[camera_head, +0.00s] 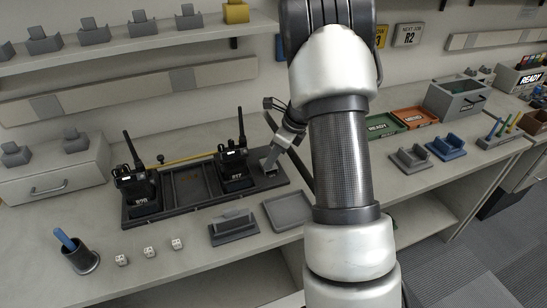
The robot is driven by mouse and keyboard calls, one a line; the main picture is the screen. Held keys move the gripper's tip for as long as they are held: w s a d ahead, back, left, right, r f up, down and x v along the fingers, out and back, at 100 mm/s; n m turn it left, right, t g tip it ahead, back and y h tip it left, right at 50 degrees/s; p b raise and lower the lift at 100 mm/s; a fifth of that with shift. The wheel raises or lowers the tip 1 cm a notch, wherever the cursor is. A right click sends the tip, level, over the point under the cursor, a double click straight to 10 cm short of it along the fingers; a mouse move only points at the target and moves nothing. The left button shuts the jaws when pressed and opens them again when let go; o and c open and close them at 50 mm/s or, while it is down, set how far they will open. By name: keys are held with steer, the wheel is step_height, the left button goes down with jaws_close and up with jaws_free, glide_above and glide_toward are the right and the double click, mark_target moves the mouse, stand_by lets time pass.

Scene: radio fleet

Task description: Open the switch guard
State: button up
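A dark tray (188,213) lies on the bench with two black radios upright in it, one at its left (137,186) and one right of centre (234,166). My gripper (269,165) reaches down at the tray's right end, just right of the second radio. A small grey piece shows right at the fingertips, and I cannot tell whether it is part of the gripper or of the tray. The fingers are too small to show whether they are open or shut. I cannot make out the switch guard for certain; my arm hides part of the bench to the right.
A grey cradle (233,226) and a shallow grey tray (289,212) lie in front of the dark tray. A cup (82,258) and small white cubes (150,252) stand at front left. Green (382,127) and orange (415,117) trays lie right of my arm.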

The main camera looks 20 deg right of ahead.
jaws_close()
steer(key=shift+r+p, duration=0.15)
steer(key=shift+p, duration=0.15)
